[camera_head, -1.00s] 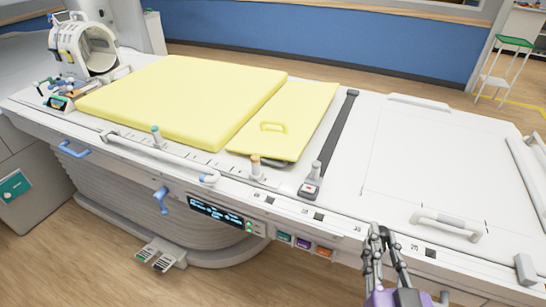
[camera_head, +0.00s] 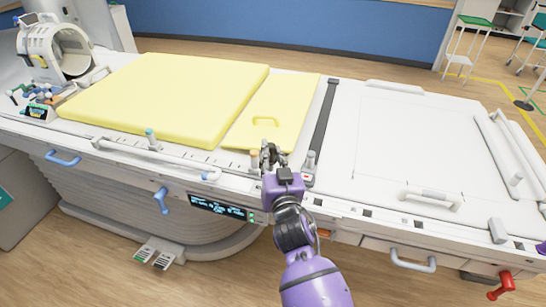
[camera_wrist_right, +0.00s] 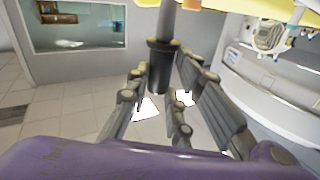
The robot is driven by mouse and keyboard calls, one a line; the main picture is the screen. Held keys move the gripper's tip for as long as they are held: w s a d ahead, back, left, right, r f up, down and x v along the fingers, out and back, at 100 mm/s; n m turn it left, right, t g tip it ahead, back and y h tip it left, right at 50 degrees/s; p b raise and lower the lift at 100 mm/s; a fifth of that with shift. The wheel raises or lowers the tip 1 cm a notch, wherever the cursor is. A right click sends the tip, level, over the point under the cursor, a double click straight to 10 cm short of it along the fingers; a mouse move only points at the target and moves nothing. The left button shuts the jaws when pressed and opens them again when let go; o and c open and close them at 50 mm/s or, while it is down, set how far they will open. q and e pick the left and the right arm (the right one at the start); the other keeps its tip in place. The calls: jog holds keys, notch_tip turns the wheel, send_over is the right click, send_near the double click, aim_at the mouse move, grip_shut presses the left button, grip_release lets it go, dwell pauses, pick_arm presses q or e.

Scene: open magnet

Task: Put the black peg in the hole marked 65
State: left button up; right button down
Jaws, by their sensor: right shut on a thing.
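My right gripper (camera_head: 270,152) is over the front edge of the bed, just right of the orange-topped peg (camera_head: 254,160). In the right wrist view its fingers (camera_wrist_right: 165,98) are closed around a dark peg (camera_wrist_right: 159,68) with a paler grey shaft above, which I take for the black peg. The peg stands roughly upright in that view. In the head view the fingers mostly hide it. Small dark square marks (camera_head: 346,208) run along the front rail, but I cannot read 65 on any.
A yellow pad (camera_head: 165,95) and a smaller yellow panel (camera_head: 290,105) lie on the white bed. A teal-topped peg (camera_head: 150,138) and white rail (camera_head: 130,150) stand left.

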aim_at(271, 164)
jog(key=shift+s+f+b, duration=0.1)
jog(key=shift+f+b, duration=0.55)
jog(key=shift+f, duration=0.7)
jog(key=shift+f+b, duration=0.5)
jog(key=shift+f, duration=0.25)
jog(key=shift+f+b, duration=0.95)
jog(key=shift+f, duration=0.3)
jog(key=shift+f+b, duration=0.45)
jog(key=shift+f, duration=0.5)
pick_arm(q)
notch_tip(271, 164, down, 5)
jog(key=s+a, duration=0.2)
jog(key=shift+s+a+y, duration=0.15)
jog(key=shift+a+y, duration=0.15)
jog(key=shift+d, duration=0.15)
jog(key=shift+s+f+g, duration=0.1)
jog(key=shift+g, duration=0.2)
pick_arm(e)
jog(key=shift+f, duration=0.2)
pick_arm(q)
jog(key=shift+s+f+b, duration=0.2)
jog(key=shift+f+b, duration=0.1)
jog(key=shift+b, duration=0.05)
pick_arm(e)
jog(key=shift+f, duration=0.3)
